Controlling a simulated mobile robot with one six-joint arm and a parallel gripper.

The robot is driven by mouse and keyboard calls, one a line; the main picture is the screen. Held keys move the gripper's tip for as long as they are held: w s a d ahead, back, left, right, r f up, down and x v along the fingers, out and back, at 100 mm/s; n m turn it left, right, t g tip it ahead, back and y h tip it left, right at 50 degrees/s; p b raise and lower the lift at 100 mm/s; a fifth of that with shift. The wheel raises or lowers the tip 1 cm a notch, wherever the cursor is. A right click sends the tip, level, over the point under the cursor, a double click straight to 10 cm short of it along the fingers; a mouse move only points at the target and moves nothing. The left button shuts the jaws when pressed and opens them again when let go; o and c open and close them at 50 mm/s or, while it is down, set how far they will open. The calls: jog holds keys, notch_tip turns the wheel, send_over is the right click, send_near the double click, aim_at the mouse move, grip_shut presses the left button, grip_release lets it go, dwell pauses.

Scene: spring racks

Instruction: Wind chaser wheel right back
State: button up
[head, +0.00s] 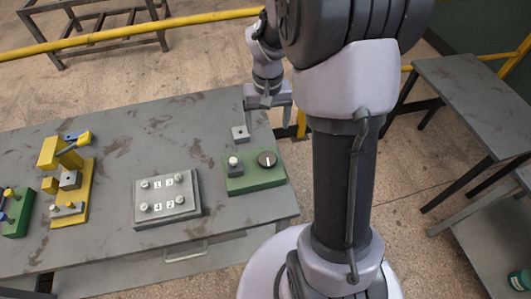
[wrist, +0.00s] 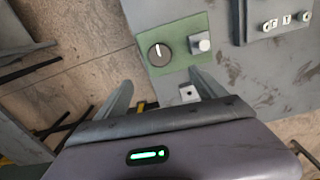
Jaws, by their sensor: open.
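A dark round wheel (head: 267,159) with a white line on its face sits on the right part of a green base plate (head: 242,183) on the grey table. It is the only wheel-like part I see, so I take it as the chaser wheel. A pale knob on a grey block (head: 234,163) shares the plate. My gripper (head: 268,112) hangs behind the plate, near the table's far right edge. In the wrist view its fingers (wrist: 160,84) are spread, with nothing between them, short of the wheel.
A small grey block with a hole (head: 240,134) lies behind the plate, near my gripper. A grey numbered panel with several knobs (head: 167,197) stands left of it. A yellow fixture (head: 67,180) is farther left. A yellow rail (head: 150,29) runs behind the table.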

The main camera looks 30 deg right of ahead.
aim_at(267, 157)
notch_tip(267, 157, down, 16)
jog(key=b, duration=0.4)
jog(key=shift+f, duration=0.15)
jog(key=c, duration=1.4)
jog(key=shift+o, duration=0.2)
jog(key=n, duration=0.4)
jog(key=shift+p, duration=0.4)
jog(key=n+p, duration=0.1)
jog(key=n, duration=0.3)
jog(key=shift+n, duration=0.3)
jog(key=n+p, duration=0.1)
jog(key=n, duration=0.3)
jog(key=shift+n, duration=0.3)
jog(key=n+p, duration=0.1)
jog(key=n, duration=0.3)
jog(key=shift+n, duration=0.3)
